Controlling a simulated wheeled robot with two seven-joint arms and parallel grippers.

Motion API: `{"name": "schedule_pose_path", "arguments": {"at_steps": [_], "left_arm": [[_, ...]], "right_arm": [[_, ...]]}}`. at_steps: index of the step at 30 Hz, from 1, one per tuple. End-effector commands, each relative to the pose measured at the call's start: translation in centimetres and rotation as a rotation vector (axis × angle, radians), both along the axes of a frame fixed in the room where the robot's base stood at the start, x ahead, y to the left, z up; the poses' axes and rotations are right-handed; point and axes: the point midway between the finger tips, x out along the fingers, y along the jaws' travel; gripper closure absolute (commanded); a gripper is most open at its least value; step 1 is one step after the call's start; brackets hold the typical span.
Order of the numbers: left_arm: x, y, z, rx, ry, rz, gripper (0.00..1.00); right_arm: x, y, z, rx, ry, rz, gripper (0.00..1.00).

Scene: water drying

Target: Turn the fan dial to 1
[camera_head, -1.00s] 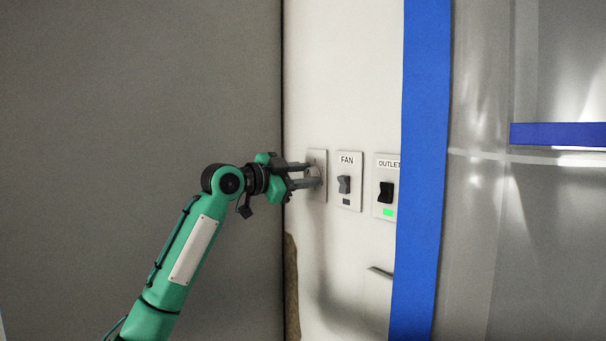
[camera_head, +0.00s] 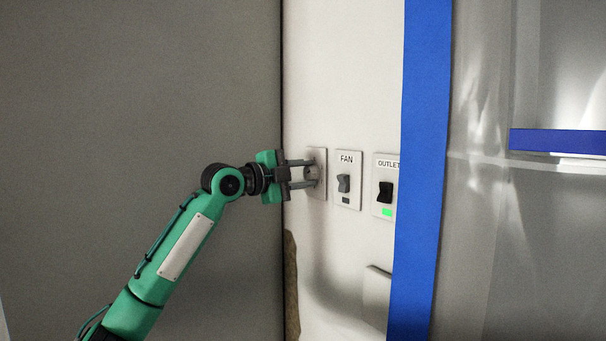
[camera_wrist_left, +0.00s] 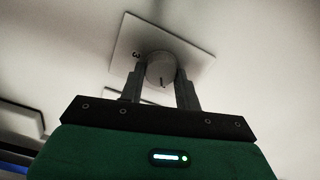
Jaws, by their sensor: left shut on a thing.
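The fan dial (camera_wrist_left: 161,70) is a round grey knob with a dark mark, on a square wall plate (camera_wrist_left: 128,42) in the left wrist view. A digit that looks like a 3 shows near the plate's left corner. My left gripper (camera_head: 311,172) reaches the plate (camera_head: 322,155) from the left in the head view. Its two fingers sit on either side of the dial and are shut on it. In the head view the dial is mostly hidden by the fingers. My right gripper is in neither view.
Right of the dial are a FAN switch (camera_head: 344,184) and an OUTLET switch (camera_head: 385,192) with a green light (camera_head: 387,212). A blue vertical post (camera_head: 424,130) stands farther right. A grey panel (camera_head: 130,90) fills the left side.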

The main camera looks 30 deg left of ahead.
Motion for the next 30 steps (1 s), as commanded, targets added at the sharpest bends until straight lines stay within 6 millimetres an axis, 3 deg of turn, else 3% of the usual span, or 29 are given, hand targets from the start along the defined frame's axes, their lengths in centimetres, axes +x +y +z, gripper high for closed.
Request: {"name": "schedule_pose_path", "arguments": {"at_steps": [12,13,16,26,30], "left_arm": [[0.0,0.0,-0.1,0.006,-0.001,-0.001,0.89],[0.0,0.0,-0.1,0.006,-0.001,-0.001,0.65],[0.0,0.0,-0.1,0.006,-0.001,-0.001,0.45],[-0.2,0.1,-0.1,0.006,-0.001,0.001,0.45],[-1.6,0.7,-0.4,0.007,-0.002,0.002,0.45]], "right_arm": [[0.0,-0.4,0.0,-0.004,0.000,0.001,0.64],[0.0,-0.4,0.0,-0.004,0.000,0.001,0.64],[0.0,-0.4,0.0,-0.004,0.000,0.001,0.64],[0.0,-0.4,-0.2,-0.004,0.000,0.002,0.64],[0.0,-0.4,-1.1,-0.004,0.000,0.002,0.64]]}}
